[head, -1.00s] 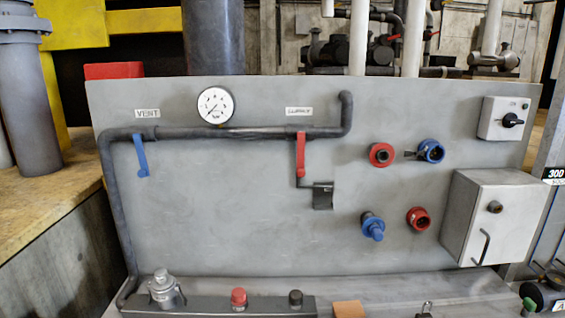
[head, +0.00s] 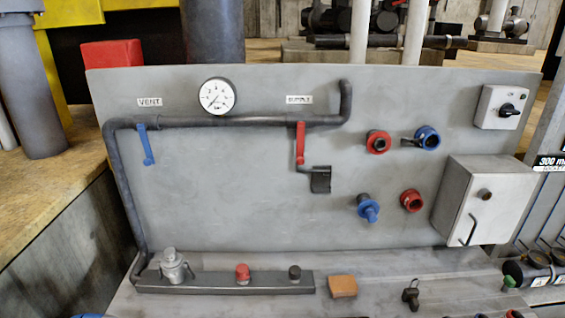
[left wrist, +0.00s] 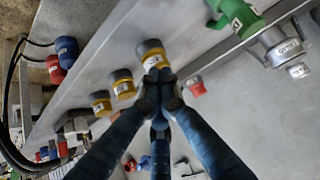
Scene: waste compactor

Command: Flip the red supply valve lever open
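The red supply valve lever (head: 300,145) hangs straight down from the dark pipe (head: 240,121) on the grey panel, under a SUPPLY label (head: 299,100). A dark bracket (head: 320,180) with a short bent rod sits just below and right of its lower end. Neither gripper shows in the head view. In the left wrist view my left gripper (left wrist: 160,88) has its dark fingertips drawn together, with nothing seen between them. A yellow-banded part (left wrist: 151,56) appears beyond the tips; contact cannot be told. The red lever cannot be made out there.
A blue lever (head: 146,145) hangs under the VENT label beside a round gauge (head: 217,96). Red and blue couplings (head: 377,142) and a grey box (head: 484,200) stick out at right. Low fittings and an orange block (head: 342,286) stand on the bench below.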

